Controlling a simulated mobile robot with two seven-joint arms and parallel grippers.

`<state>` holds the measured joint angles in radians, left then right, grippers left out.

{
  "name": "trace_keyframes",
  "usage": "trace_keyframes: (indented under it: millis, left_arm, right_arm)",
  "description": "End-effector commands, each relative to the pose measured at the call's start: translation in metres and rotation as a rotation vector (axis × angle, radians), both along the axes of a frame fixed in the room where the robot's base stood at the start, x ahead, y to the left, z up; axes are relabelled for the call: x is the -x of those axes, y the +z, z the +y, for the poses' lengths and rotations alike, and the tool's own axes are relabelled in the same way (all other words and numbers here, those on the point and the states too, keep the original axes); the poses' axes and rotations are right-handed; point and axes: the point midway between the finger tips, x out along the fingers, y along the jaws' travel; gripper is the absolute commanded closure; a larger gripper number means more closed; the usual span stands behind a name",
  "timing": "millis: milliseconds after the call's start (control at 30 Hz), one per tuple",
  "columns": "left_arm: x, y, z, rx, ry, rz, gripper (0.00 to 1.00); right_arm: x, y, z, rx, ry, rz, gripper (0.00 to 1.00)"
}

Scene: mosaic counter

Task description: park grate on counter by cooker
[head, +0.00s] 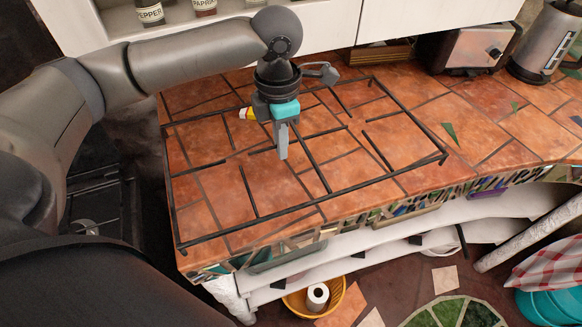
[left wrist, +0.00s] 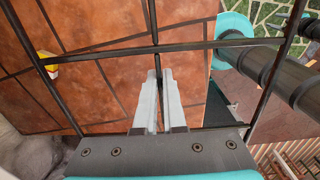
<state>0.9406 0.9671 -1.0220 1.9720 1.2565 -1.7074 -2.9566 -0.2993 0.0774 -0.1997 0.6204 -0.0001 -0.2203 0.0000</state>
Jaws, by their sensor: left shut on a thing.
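The grate (head: 312,203) is a wide black frame of thin bars. It lies level over the orange tiled counter (head: 470,120), its front bar close to the counter's front edge and its left side near the edge by the cooker. I cannot tell whether it touches the tiles or hangs just above them. My left gripper (head: 283,152) points down inside the frame, shut on a middle bar. In the left wrist view, the fingers (left wrist: 156,90) close on that bar of the grate (left wrist: 110,52). The dark cooker (head: 105,205) stands left of the counter, partly hidden by my arm. My right gripper is not seen.
A small yellow and white thing (head: 246,113) shows behind the gripper. A toaster (head: 470,48) and a metal kettle (head: 545,42) stand at the back right. A white cabinet with spice jars (head: 149,12) hangs above. The counter right of the grate is mostly clear.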

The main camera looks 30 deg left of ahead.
Motion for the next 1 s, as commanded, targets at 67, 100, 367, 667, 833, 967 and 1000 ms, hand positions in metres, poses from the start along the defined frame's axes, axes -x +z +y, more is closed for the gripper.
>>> trace_keyframes:
  millis: [67,100,367,667,833,967,1000]
  left_arm:
    - [0.0,-0.007,0.0,0.001,-0.007,0.0,1.0]
    - [0.0,-0.013,0.0,0.001,-0.008,0.0,1.0]
    - [-0.001,-0.048,0.0,0.002,-0.007,-0.002,1.0]
    - [0.0,-0.084,0.0,0.001,-0.006,-0.001,1.0]
    - [-0.001,-0.098,-0.001,0.002,-0.006,-0.004,1.0]
    - [-0.001,-0.097,0.0,0.001,-0.007,-0.004,1.0]
    - [0.001,-0.098,0.0,-0.001,-0.007,0.001,0.92]
  right_arm:
    - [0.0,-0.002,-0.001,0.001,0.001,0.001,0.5]
    - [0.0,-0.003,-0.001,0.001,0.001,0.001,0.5]
    - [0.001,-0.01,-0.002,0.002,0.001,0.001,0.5]
    - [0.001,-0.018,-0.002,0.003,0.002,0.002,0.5]
    - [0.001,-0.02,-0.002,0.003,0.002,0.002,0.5]
    - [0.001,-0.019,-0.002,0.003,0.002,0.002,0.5]
    - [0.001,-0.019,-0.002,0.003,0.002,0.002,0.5]
